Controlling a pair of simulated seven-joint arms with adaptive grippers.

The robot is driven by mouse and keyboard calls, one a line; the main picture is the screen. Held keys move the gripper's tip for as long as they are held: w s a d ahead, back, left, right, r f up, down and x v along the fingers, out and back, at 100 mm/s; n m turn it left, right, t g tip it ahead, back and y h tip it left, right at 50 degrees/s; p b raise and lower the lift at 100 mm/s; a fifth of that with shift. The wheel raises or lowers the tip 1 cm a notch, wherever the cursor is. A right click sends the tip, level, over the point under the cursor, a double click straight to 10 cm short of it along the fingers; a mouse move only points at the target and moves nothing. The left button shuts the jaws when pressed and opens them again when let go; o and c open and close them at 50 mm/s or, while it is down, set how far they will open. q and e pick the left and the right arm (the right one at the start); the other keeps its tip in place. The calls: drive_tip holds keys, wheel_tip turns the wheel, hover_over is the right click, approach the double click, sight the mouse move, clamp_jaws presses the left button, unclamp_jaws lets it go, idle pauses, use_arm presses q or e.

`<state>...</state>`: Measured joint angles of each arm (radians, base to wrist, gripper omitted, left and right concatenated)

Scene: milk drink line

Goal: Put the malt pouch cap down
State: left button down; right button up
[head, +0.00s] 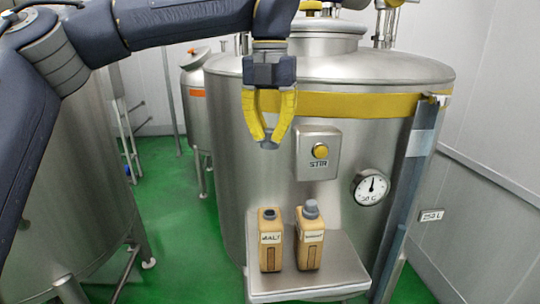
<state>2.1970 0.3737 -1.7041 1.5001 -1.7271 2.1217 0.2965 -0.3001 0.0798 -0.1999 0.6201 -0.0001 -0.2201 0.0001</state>
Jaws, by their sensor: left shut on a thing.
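My left gripper (268,138) points down in front of the big steel tank, its yellow fingers closed on a small grey cap (268,145). It is high above the shelf and the pouches. The tan malt pouch (270,247), labelled MALT, stands upright on the steel shelf (308,290), almost straight below the gripper. Its top shows a short dark spout with no cap on it. My right gripper is out of the picture.
A second tan pouch (309,248) with a grey cap stands close to the right of the malt pouch. The tank (240,200) carries a STIR button box (317,153) and a dial gauge (370,187). The shelf is bare at its right end and front strip.

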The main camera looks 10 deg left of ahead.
use_arm(q)
drive_tip(key=shift+r, duration=0.7)
drive_tip(key=shift+w+a, duration=0.1)
drive_tip(key=shift+a, duration=0.05)
drive_tip(key=w+a+f+m, duration=0.1)
drive_tip(key=a+f+m, duration=0.3)
drive_tip(key=f+m, duration=0.5)
drive_tip(key=a+f+m, duration=0.4)
drive_tip(key=f+m, duration=0.5)
drive_tip(key=s+a+f+m, duration=0.2)
drive_tip(key=s+f+m, duration=0.1)
drive_tip(key=f+m, duration=0.4)
drive_tip(key=s+a+f+m, duration=0.2)
drive_tip(key=s+f+m, duration=0.1)
drive_tip(key=f+m, duration=0.4)
drive_tip(key=shift+s+a+f+m, duration=0.2)
drive_tip(key=shift+s+m, duration=0.15)
drive_tip(key=shift+m, duration=1.05)
drive_tip(key=shift+d+r, duration=0.1)
drive_tip(key=shift+r, duration=0.05)
